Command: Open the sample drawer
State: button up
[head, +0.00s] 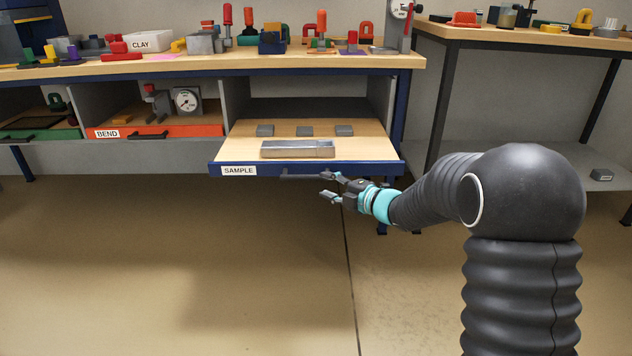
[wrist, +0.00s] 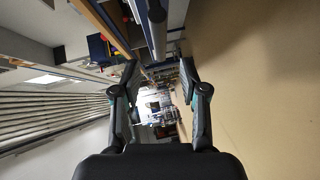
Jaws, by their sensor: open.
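The sample drawer (head: 225,169) has a blue front with a white SAMPLE label (head: 239,171). In the head view it stands pulled out from under the bench, its wooden inside showing. Its dark bar handle (head: 300,177) runs along the front. My gripper (head: 327,186) is open and empty, just in front of and slightly below the handle's right part. In the wrist view my gripper (wrist: 160,70) has its fingers spread apart, with a grey bar (wrist: 156,32) near the top between them. Whether any finger touches the handle is unclear.
The bench top (head: 230,64) above holds tools and a CLAY box (head: 149,41). The floor (head: 200,260) in front is clear.

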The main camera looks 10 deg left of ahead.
jog(key=shift+v, duration=1.55)
jog(key=w+d+f+m+t+h, duration=0.2)
jog(key=w+d+f+m+h, duration=0.1)
jog(key=d+f+m+h, duration=0.55)
jog(key=s+d+m+g+h+p, duration=0.1)
jog(key=s+d+m+g+h, duration=0.1)
jog(key=s+d+m+h, duration=0.5)
jog(key=s+d+r+m+g+p, duration=0.1)
jog(key=s+d+r+m+g, duration=0.2)
jog(key=s, duration=0.4)
jog(key=s+d+r+m+p, duration=0.2)
jog(key=s+d+r+m, duration=0.15)
jog(key=s, duration=0.45)
jog(key=s+d+r+m+g+p, duration=0.1)
jog(key=s+d+r+m+g, duration=0.2)
jog(key=s, duration=0.4)
jog(key=s+d+r+m+t+y+p, duration=0.1)
jog(key=s+r+m+t+p, duration=0.2)
jog(key=s+r, duration=0.8)
jog(key=shift+s+d+r+p, duration=0.15)
jog(key=shift+s+d+p, duration=0.25)
jog(key=shift+p, duration=0.35)
